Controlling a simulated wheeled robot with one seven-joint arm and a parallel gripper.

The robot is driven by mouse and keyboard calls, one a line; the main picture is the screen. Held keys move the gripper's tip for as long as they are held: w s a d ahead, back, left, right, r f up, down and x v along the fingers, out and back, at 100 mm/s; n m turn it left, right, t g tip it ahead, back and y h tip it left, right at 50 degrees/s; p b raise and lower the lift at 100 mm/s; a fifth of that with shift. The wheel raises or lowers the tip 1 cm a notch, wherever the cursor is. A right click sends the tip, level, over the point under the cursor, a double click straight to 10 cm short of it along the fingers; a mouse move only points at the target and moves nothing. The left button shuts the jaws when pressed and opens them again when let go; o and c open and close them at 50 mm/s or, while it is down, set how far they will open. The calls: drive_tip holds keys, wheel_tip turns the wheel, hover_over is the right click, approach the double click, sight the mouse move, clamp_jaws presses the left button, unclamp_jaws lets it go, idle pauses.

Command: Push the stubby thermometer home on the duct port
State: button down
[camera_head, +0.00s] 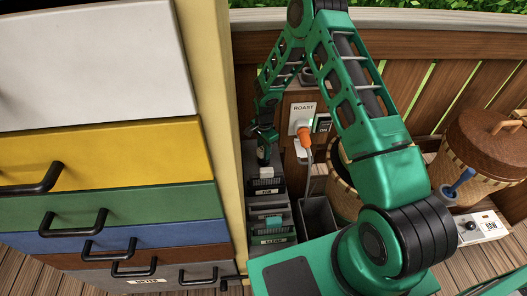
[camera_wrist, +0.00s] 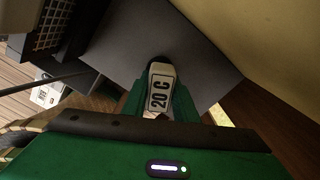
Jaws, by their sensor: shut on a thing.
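A pale, stubby piece marked "20 C" (camera_wrist: 160,88), which looks like the thermometer, sits between my gripper's green fingers (camera_wrist: 161,104) in the wrist view. The gripper is shut on it. The piece's far end meets a dark rounded shape in front of a flat dark grey surface (camera_wrist: 125,42). I cannot tell how deep it sits, or make out the duct port clearly. In the head view my gripper (camera_head: 264,148) points down, small and dark, beside the yellow cabinet edge, above a grey block with a pale top.
A tall cabinet with coloured drawers (camera_head: 110,150) fills the left. An orange plug (camera_head: 304,137) with a cable is at the ROAST panel (camera_head: 302,107). Labelled dark units (camera_head: 276,238) stand below my gripper. A lidded basket (camera_head: 485,150) and white switch box (camera_head: 484,227) are at right.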

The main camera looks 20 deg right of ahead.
drive_tip(key=shift+f, duration=0.3)
drive_tip(key=c, duration=1.3)
unclamp_jaws()
drive_tip(key=shift+c, duration=0.2)
wheel_tip(320, 180, up, 11)
drive_tip(key=shift+f, duration=0.1)
drive_tip(key=s+a+r+n+g+y, duration=0.1)
drive_tip(key=s+r+n, duration=0.3)
drive_tip(key=s+r, duration=0.45)
drive_tip(key=s+d+r+n+h, duration=0.1)
drive_tip(key=s+d+r, duration=0.55)
drive_tip(key=r, duration=0.25)
drive_tip(key=s+d+r+n, duration=0.1)
drive_tip(key=s+d+r, duration=0.4)
drive_tip(key=d+r, duration=0.25)
drive_tip(key=s+d+r, duration=0.1)
drive_tip(key=s+r, duration=0.1)
drive_tip(key=s, duration=0.5)
drive_tip(key=s+d+r+n, duration=0.1)
drive_tip(key=s+d+r, duration=0.1)
drive_tip(key=s, duration=0.6)
drive_tip(key=s+d+r+t, duration=0.1)
drive_tip(key=s+r, duration=0.1)
drive_tip(key=s, duration=0.5)
drive_tip(key=shift+s+d+r+n, duration=0.15)
drive_tip(key=shift+d+r+n, duration=0.15)
drive_tip(key=shift+n, duration=0.1)
